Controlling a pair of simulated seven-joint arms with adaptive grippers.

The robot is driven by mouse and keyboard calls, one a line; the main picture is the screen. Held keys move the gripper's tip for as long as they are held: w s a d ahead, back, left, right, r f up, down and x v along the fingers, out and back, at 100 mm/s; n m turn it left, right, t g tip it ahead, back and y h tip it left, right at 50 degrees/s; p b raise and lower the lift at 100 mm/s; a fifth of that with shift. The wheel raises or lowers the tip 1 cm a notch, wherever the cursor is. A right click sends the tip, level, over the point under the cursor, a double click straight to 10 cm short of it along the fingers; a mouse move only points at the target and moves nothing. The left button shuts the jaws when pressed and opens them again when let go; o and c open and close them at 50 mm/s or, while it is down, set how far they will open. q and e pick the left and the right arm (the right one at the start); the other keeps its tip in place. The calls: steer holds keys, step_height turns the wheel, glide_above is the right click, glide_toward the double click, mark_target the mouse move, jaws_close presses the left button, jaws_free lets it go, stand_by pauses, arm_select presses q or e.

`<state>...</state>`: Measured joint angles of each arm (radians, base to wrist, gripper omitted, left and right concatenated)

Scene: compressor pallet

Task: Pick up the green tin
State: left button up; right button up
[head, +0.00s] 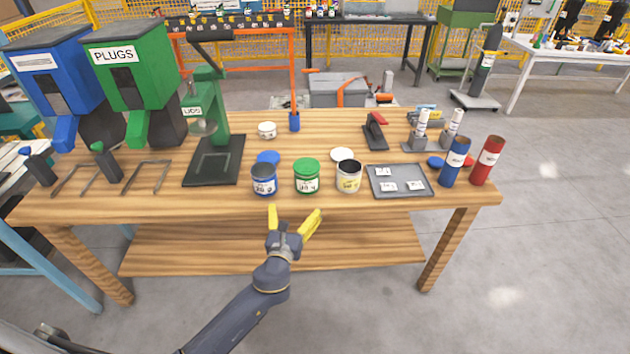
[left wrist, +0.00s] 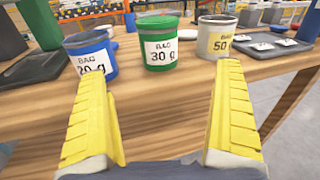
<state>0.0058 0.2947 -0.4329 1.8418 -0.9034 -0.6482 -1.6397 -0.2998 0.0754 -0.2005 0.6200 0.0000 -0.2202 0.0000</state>
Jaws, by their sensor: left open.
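The green tin (head: 307,178) stands upright near the front edge of the wooden table, between a blue tin (head: 263,181) and a white tin (head: 348,178). Its top looks green in the head view. In the left wrist view the green tin (left wrist: 159,48) shows a white label reading "BAG 30 g". My left gripper (head: 294,212) has yellow fingers, is open and empty, and is in front of the table edge, apart from the tin. In the left wrist view the gap between its fingers (left wrist: 162,95) faces the green tin. My right gripper is not in view.
The blue tin (left wrist: 92,54) and white tin (left wrist: 216,38) flank the green tin closely. A grey tray (head: 400,188) with small white cards lies to the right, then blue and red cylinders (head: 487,160). A black-based green press (head: 213,160) stands left. A blue lid (head: 268,157) lies behind the blue tin.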

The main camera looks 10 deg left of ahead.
mark_target(305, 182)
arm_select(q)
steer(key=w, duration=1.2)
steer(key=shift+a, duration=0.35)
steer(key=shift+w+a, duration=0.15)
steer(key=shift+w, duration=1.2)
steer(key=shift+w+a, duration=0.15)
steer(key=shift+w, duration=1.2)
steer(key=shift+c, duration=0.4)
steer(key=c, duration=1.1)
steer(key=shift+c, duration=0.6)
steer(key=shift+r, duration=0.15)
